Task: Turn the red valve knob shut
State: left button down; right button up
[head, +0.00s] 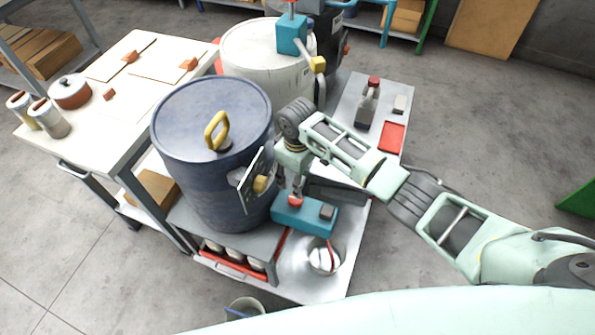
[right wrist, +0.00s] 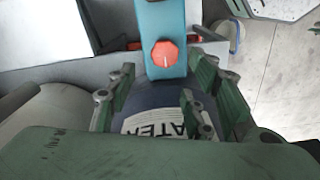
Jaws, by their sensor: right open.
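The red valve knob (head: 295,201) sits on a teal block (head: 318,217) beside the dark blue drum. In the right wrist view the red knob (right wrist: 165,54) is eight-sided with a small pale mark, on the teal body (right wrist: 162,16). My right gripper (head: 291,186) hangs just above the knob in the head view. In the right wrist view its green fingers (right wrist: 162,88) are spread and empty. The knob shows ahead of them, between the two sides; I cannot tell whether any finger touches it. My left gripper is in neither view.
The blue drum (head: 190,130) with a yellow handle (head: 216,132) stands close left of my gripper. A white drum (head: 250,50) stands behind. A metal cup (head: 324,258) sits in front of the teal block. A red tray (head: 392,137) lies farther back.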

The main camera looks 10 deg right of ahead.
jog(key=shift+r, duration=1.45)
jog(key=shift+s+f, duration=0.1)
